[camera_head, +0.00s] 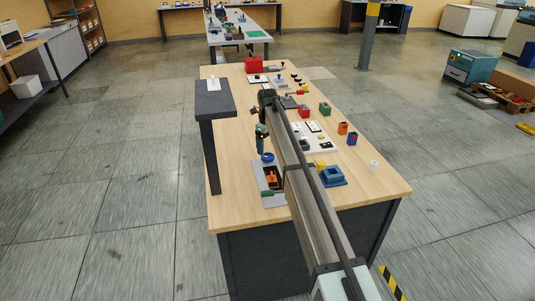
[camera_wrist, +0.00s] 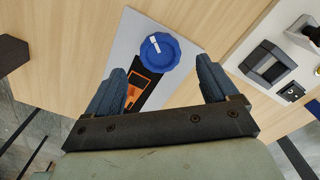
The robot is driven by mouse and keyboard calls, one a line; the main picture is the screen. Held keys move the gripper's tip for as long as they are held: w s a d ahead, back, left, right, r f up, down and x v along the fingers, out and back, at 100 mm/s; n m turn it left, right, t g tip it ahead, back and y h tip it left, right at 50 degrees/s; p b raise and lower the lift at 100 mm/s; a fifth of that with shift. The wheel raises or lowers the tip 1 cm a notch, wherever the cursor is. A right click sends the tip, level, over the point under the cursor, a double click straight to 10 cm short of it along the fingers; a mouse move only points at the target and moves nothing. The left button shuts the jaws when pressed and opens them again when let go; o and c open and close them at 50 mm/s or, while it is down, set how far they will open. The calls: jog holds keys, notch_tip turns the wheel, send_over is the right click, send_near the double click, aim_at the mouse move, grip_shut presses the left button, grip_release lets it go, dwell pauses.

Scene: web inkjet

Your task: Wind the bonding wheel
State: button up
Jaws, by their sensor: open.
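The bonding wheel, a blue scalloped knob with a white mark (camera_wrist: 160,52), sits at one end of a black and orange unit (camera_wrist: 143,88) on a light grey plate (camera_wrist: 122,42). In the head view the wheel (camera_head: 268,157) is on the workbench, just below my gripper (camera_head: 261,149). In the wrist view my gripper (camera_wrist: 158,66) is open, with one blue-grey finger on each side. The wheel appears between and slightly beyond the fingertips, with a gap on both sides. Nothing is held. My gripper's height above the wheel is hard to judge.
A dark raised stand (camera_head: 212,98) rises at the bench's left edge. A blue block-like fixture (camera_head: 332,177) lies to the right of the plate. A white panel (camera_head: 318,137) and several small coloured blocks are farther back.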

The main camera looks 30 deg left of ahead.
aim_at(267, 156)
jog(key=shift+f, duration=2.4)
jog(key=c, duration=1.1)
